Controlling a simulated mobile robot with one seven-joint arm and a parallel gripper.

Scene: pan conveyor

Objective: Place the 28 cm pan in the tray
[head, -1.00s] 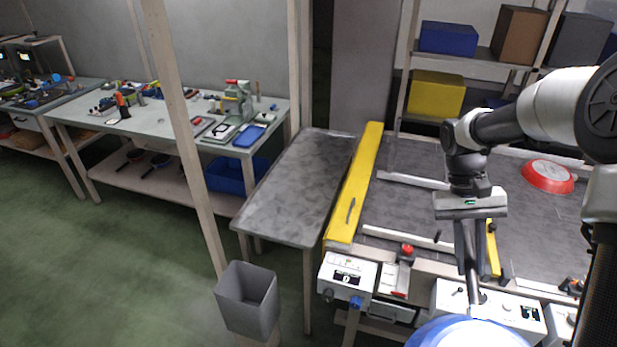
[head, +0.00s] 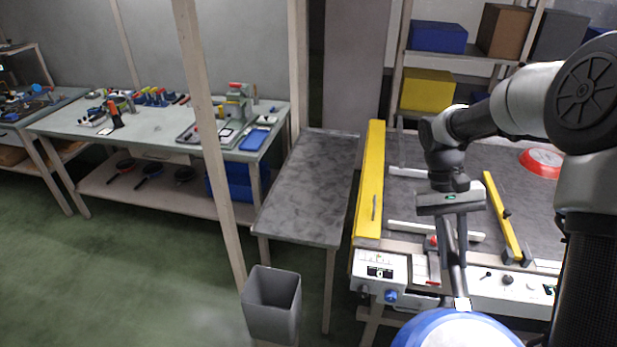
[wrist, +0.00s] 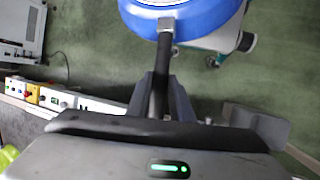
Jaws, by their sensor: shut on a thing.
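My gripper (head: 455,238) points down over the front of the conveyor and is shut on the dark handle of a blue pan. The blue pan (head: 457,330) hangs out past the conveyor's front edge and is cut off by the bottom of the head view. In the wrist view the handle (wrist: 160,80) runs between the fingers of my gripper (wrist: 160,98) up to the blue pan (wrist: 212,22). A shallow grey tray (head: 190,137) with small items lies on the workbench at left; I cannot tell if it is the task's tray. The pan's size cannot be read.
A red pan (head: 541,162) lies on the grey conveyor (head: 480,165). A yellow rail (head: 370,185) borders it. A bare grey side table (head: 308,190) stands left of it, with a grey bin (head: 272,300) in front. The workbench (head: 150,140) has dark pans below. Green floor is open at left.

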